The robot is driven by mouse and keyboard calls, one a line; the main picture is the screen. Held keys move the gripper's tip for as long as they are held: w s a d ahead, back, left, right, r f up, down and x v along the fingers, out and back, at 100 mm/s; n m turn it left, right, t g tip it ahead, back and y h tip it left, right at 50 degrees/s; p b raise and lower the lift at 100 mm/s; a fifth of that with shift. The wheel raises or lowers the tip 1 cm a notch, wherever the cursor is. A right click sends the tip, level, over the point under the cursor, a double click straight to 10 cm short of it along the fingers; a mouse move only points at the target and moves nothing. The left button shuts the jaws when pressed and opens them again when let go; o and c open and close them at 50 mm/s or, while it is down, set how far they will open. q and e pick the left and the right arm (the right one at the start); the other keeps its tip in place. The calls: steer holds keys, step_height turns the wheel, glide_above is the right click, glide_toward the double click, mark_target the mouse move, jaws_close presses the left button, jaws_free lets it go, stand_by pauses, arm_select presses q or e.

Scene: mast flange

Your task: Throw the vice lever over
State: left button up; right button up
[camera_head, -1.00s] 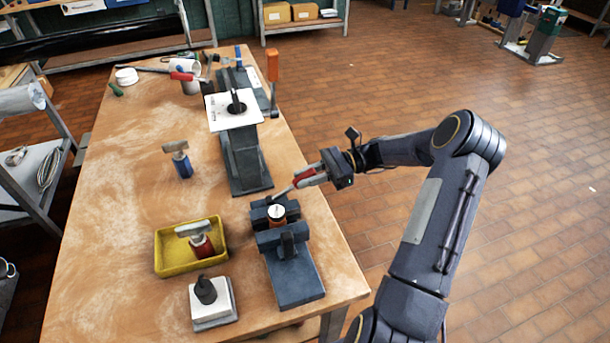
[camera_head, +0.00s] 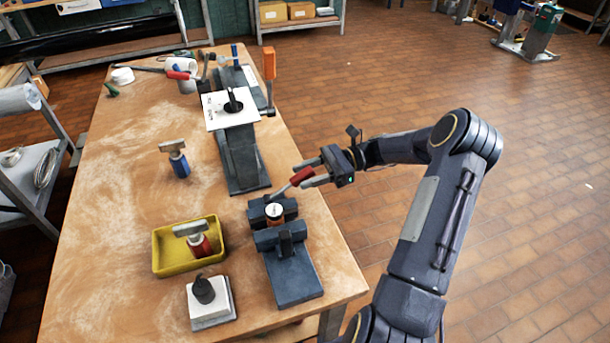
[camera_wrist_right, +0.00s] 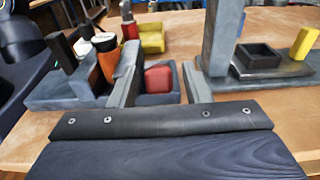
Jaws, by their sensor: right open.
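The dark grey-blue vice (camera_head: 293,279) stands near the right edge of the bench, with an orange cylinder with a white top (camera_head: 275,215) between its jaws. Its lever (camera_head: 301,176) has a red grip and slants up and right from the far jaw. My right gripper (camera_head: 308,172) is open, with one finger on either side of the red grip. In the right wrist view the red grip end (camera_wrist_right: 158,78) shows between the two spread fingers (camera_wrist_right: 160,88), and the orange cylinder (camera_wrist_right: 105,65) is to their left. My left gripper is out of view.
A mast base with a white plate (camera_head: 216,109) stands behind the vice. A yellow tray (camera_head: 168,260) with a red-handled tool, a white block with a black knob (camera_head: 212,313) and a blue-handled tool (camera_head: 180,164) lie to the left.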

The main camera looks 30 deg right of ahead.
steer(key=b+v, duration=0.1)
steer(key=v, duration=0.6)
steer(key=shift+s, duration=0.1)
stand_by(0.4)
